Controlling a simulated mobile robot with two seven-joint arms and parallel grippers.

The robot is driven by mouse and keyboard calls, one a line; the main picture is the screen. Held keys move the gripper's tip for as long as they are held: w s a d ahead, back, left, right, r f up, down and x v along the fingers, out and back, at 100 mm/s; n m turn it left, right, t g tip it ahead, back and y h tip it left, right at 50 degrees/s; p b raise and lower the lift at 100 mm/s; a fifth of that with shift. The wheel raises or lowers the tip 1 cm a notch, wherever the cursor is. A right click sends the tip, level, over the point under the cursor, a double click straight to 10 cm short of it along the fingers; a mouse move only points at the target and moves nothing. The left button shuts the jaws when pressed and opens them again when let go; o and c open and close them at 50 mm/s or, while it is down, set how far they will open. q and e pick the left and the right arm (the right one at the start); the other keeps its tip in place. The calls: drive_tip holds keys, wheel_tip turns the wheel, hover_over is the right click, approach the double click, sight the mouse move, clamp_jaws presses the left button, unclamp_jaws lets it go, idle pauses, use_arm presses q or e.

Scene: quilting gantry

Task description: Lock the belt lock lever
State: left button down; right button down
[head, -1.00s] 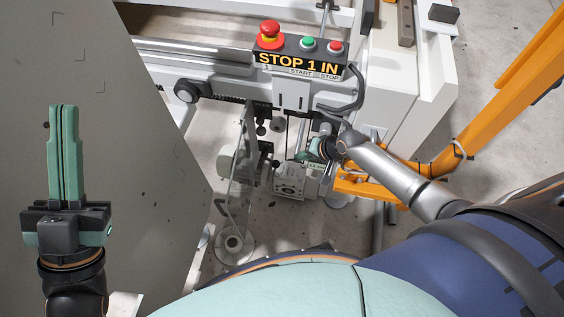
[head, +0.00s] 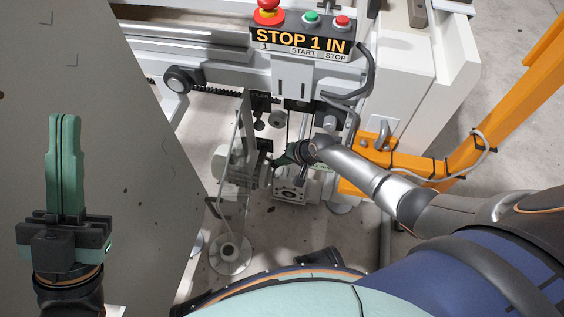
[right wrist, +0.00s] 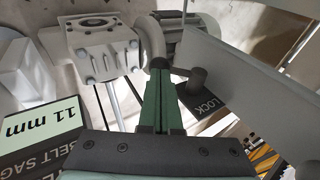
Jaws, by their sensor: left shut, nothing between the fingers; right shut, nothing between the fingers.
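In the right wrist view a dark lever with a round knob (right wrist: 160,64) and a short cylindrical hub (right wrist: 197,80) sits by a black plate marked LOCK (right wrist: 210,106). My right gripper (right wrist: 160,76) is shut and empty. Its green fingertips are at the knob; I cannot tell whether they touch it. In the head view my right gripper (head: 279,161) points left among the machine parts below the control box, and the lever is too small to make out surely. My left gripper (head: 65,118) is shut and empty, pointing up in front of a grey panel, far from the lever.
A display reading 11 mm, BELT SAG (right wrist: 40,124) lies left of my fingers. A light plate (right wrist: 250,85) stands close on the right. A gearbox (right wrist: 95,45) lies ahead.

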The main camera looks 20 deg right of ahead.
sight(278, 167)
drive_tip(key=shift+f, duration=0.15)
idle(0.3)
drive_tip(key=shift+w+a+f+b, duration=0.15)
drive_tip(key=shift+f+b, duration=0.3)
drive_tip(key=shift+f, duration=0.3)
drive_tip(key=shift+w+a+f+b, duration=0.15)
drive_tip(key=shift+f+b, duration=0.25)
drive_tip(key=shift+f, duration=0.35)
drive_tip(key=shift+a+f, duration=0.25)
drive_tip(key=shift+f, duration=0.2)
drive_tip(key=shift+w+a+f+b, duration=0.2)
drive_tip(key=shift+f+b, duration=0.05)
drive_tip(key=shift+b, duration=0.1)
drive_tip(key=shift+w+a, duration=0.1)
